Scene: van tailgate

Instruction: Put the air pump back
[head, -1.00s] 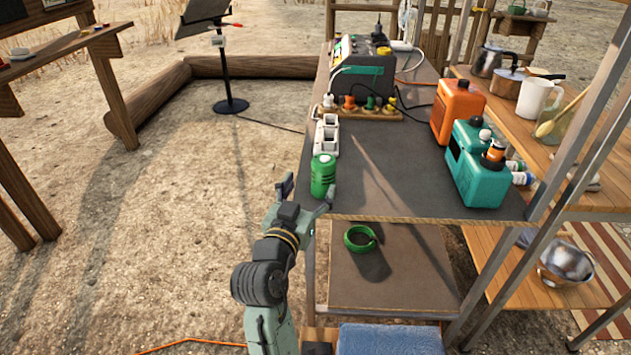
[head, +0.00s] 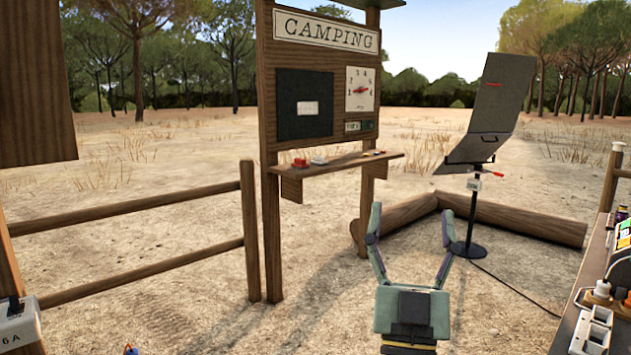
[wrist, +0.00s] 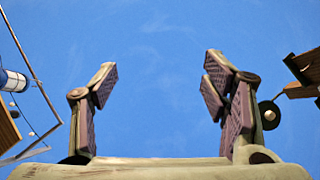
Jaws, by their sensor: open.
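My gripper (head: 411,232) is open and empty in the head view, fingers pointing up and away, in front of bare sandy ground. In the wrist view my gripper (wrist: 161,82) is also wide open, with only blue sky between its fingers. I cannot make out the air pump in either current view.
A wooden camping board (head: 325,115) with a small shelf (head: 340,162) stands ahead, beside a rail fence (head: 150,210). A panel on a stand (head: 490,110) and logs (head: 520,222) are behind my gripper to the right.

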